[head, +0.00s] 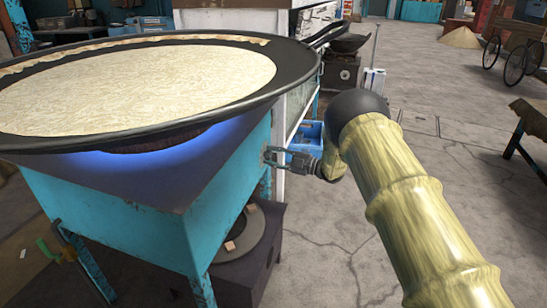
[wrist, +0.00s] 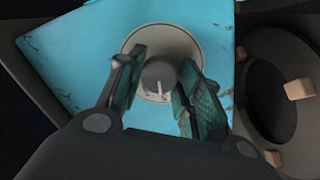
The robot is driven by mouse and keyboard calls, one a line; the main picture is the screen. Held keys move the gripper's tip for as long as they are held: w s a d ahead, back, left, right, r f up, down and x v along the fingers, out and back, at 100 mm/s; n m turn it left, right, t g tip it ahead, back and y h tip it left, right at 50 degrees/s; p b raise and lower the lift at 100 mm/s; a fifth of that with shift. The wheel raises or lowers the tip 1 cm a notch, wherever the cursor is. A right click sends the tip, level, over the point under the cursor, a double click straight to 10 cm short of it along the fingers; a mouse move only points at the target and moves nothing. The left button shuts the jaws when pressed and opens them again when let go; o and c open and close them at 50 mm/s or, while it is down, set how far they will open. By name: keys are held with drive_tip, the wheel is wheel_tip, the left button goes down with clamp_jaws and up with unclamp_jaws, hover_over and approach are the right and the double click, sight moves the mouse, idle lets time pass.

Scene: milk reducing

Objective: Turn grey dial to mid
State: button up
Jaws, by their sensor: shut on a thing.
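The grey dial (wrist: 158,80) is a round knob with a small mark near its lower edge. It sits on a pale round plate (wrist: 186,42) on the turquoise side panel (wrist: 75,50) of the stove. My gripper (wrist: 160,88) has one finger on each side of the dial, shut on it. In the head view my gripper (head: 275,155) reaches the right face of the turquoise stove (head: 120,205), and the dial itself is hidden there. A wide black pan (head: 300,75) with pale milk (head: 150,85) stands on the stove above a blue flame (head: 115,163).
A dark round burner (head: 235,240) stands low beside the stove; it also shows in the wrist view (wrist: 265,95). A blue crate (head: 306,137) is on the floor behind my gripper. The pan's rim overhangs the stove. The floor to the right is mostly clear.

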drive_tip(key=shift+d, duration=0.1)
drive_tip(key=o, duration=1)
drive_tip(key=shift+o, duration=0.2)
drive_tip(key=v, duration=1.2)
